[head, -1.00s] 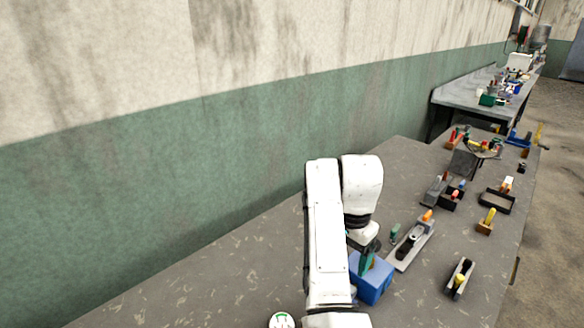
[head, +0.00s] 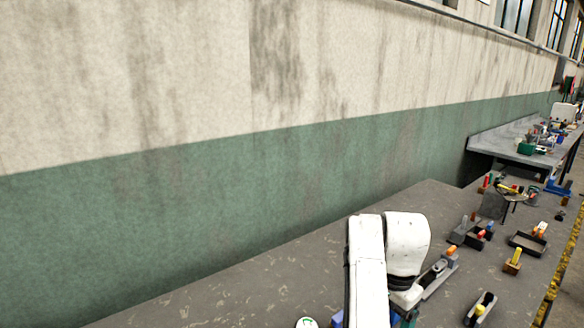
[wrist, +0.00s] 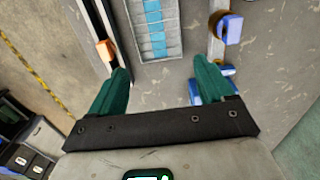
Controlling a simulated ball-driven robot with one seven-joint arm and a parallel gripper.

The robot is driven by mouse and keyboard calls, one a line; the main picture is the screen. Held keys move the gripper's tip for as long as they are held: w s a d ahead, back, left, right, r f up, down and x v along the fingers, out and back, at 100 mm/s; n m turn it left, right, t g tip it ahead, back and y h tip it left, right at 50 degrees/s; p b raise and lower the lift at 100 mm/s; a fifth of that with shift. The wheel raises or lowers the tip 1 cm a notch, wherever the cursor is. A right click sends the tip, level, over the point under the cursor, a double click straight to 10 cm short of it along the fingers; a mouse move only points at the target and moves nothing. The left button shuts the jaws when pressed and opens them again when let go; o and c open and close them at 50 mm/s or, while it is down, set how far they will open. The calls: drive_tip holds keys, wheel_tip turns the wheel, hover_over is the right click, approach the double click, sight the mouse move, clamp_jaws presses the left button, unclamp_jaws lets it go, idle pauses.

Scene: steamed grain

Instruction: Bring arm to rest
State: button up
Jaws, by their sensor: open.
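My gripper (wrist: 163,72) is open in the wrist view, with two dark green fingers spread apart. Nothing is held between the fingers. A grey tray with light blue segments (wrist: 155,28) lies beyond the gap between them. In the head view my white arm reaches over the grey workbench (head: 270,285) at the bottom of the picture. The gripper end is cut off by the lower edge there.
An orange block (wrist: 105,48) lies near the left finger and a blue round piece (wrist: 230,28) lies up from the right finger. Several small trays and tools, including a black tray (head: 527,243), stand right of my arm. The left bench top is bare, along a green-and-white wall.

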drive_tip(key=s+d+f+n+t, duration=0.1)
drive_tip(key=s+d+f, duration=0.2)
drive_tip(key=s+d+f+n+h, duration=0.1)
drive_tip(key=s+d+f, duration=0.2)
drive_tip(key=d, duration=0.1)
drive_tip(key=s+d+f+n+t, duration=0.1)
drive_tip(key=s+d+f, duration=0.2)
drive_tip(key=s, duration=0.1)
drive_tip(key=shift+s+d+f+n+t+h, duration=0.1)
drive_tip(key=shift+d+f+n+t+h, duration=0.2)
drive_tip(key=shift+n+h, duration=0.1)
drive_tip(key=s+a+f+n+t+y, duration=0.1)
drive_tip(key=s+a+n, duration=0.15)
drive_tip(key=s, duration=0.65)
drive_tip(key=s+a+f+n+t+y, duration=0.15)
drive_tip(key=s+n, duration=0.25)
drive_tip(key=s, duration=0.5)
drive_tip(key=s+d+f+g+b, duration=0.1)
drive_tip(key=s+f+g+b, duration=0.3)
drive_tip(key=s+f, duration=0.5)
drive_tip(key=shift+s+d+f+h, duration=0.15)
drive_tip(key=shift+s+f+h, duration=0.25)
drive_tip(key=shift+s, duration=0.35)
